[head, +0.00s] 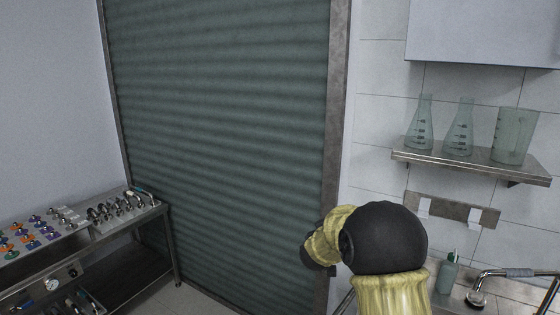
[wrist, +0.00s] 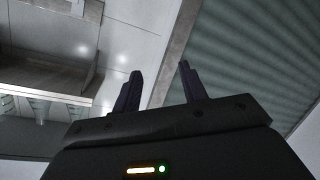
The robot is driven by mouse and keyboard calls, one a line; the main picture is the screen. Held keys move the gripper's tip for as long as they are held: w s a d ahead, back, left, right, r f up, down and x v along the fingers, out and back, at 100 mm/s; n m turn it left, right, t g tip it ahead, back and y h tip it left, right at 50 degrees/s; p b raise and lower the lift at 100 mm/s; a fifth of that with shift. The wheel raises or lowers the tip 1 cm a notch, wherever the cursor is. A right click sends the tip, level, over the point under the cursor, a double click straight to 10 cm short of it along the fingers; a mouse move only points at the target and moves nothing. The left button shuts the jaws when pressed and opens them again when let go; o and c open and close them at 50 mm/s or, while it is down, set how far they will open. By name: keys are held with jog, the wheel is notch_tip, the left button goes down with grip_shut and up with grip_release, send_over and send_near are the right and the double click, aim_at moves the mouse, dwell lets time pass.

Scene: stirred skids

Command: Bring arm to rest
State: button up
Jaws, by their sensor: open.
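My gripper (wrist: 158,88) shows in the wrist view with its two dark fingers apart and nothing between them. Past the fingertips are the pale wall and the metal frame of the shutter. In the head view my arm, yellow with a black joint, rises at the lower right in front of the shutter's right post. The fingers are hidden behind the arm there.
A green roller shutter (head: 220,150) fills the middle. A metal shelf (head: 470,166) with glassware hangs at right, above a sink counter with a tap (head: 500,274) and a soap bottle (head: 448,272). A bench (head: 110,225) with small parts stands at left.

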jog(key=s+f+m+g+y, duration=0.1)
jog(key=s+f+g+y, duration=0.2)
jog(key=s, duration=0.9)
jog(key=s+f+g+y, duration=0.1)
jog(key=s+f+g, duration=0.25)
jog(key=s, duration=0.85)
jog(key=s+f+m+g+y, duration=0.1)
jog(key=s+f+g+y, duration=0.2)
jog(key=s, duration=0.9)
notch_tip(320, 180, down, 10)
jog(key=g+h+b, duration=0.1)
jog(key=b, duration=0.9)
jog(key=shift+s+a+f+g, duration=0.15)
jog(key=shift+s+g, duration=0.2)
jog(key=shift+c, duration=0.7)
